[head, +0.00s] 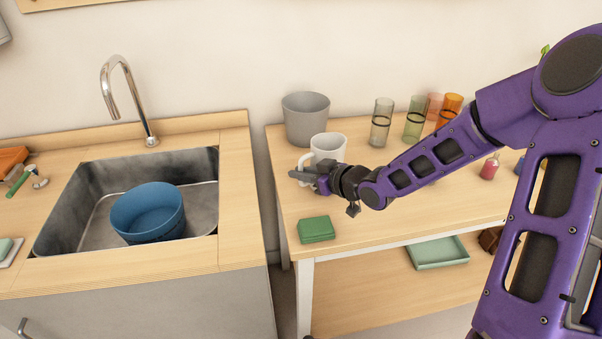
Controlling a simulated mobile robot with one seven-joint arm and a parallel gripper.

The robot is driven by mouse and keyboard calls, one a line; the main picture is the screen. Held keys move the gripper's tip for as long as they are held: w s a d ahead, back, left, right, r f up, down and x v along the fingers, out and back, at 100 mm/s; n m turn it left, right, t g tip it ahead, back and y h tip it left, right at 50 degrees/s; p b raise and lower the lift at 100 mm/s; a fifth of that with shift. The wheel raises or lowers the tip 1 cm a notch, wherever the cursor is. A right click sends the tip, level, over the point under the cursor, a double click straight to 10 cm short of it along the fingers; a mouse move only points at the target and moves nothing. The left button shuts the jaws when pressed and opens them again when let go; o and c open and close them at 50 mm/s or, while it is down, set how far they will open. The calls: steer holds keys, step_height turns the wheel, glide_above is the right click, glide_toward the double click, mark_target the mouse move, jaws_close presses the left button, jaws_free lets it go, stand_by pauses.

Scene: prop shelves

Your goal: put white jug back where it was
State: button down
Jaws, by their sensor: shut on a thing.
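The white jug (327,146) is upright at the left part of the wooden table, just in front of a grey bucket. Its handle is on its left side. My gripper (303,176) is at the jug's lower left front, shut on the jug, apparently at the handle. The fingers and wrist hide the jug's lower part, so I cannot tell whether its base touches the tabletop.
The grey bucket (306,118) stands close behind the jug. Several glasses (382,122) stand at the table's back. A green stack (316,229) lies at the front left corner. A sink (90,215) with a blue tub (147,213) is left, across a gap.

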steer(key=shift+f, duration=0.15)
steer(key=c, duration=0.9)
jaws_free()
steer(key=shift+r, duration=0.25)
steer(key=p+v, duration=0.3)
steer(key=v, duration=0.9)
steer(key=shift+f, duration=0.1)
